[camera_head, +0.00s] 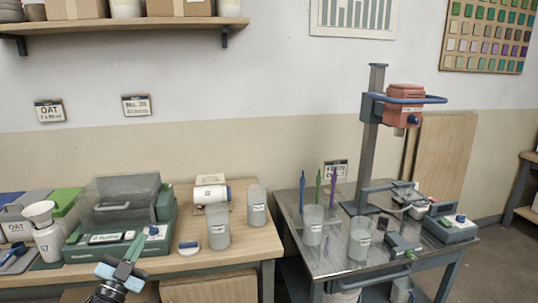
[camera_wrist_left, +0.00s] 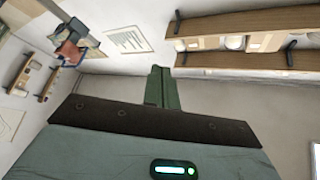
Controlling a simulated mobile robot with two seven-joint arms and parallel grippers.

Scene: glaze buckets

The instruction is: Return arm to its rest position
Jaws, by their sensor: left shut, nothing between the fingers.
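My left gripper (camera_head: 136,248) shows at the lower left of the head view, in front of the wooden bench and the green machine with a grey lid (camera_head: 120,200). Its fingers point up and away, and nothing is held. In the left wrist view the two green fingers (camera_wrist_left: 158,87) stand pressed together, with no object between them. Behind them are the wall and shelves, seen tilted. My right gripper is in neither view.
Two translucent buckets (camera_head: 217,228) (camera_head: 256,207) stand on the wooden bench (camera_head: 245,245). A metal table (camera_head: 345,264) at right holds two more buckets (camera_head: 313,226) (camera_head: 360,240) and a stand with a red head (camera_head: 405,95). A shelf (camera_head: 130,25) hangs on the wall above.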

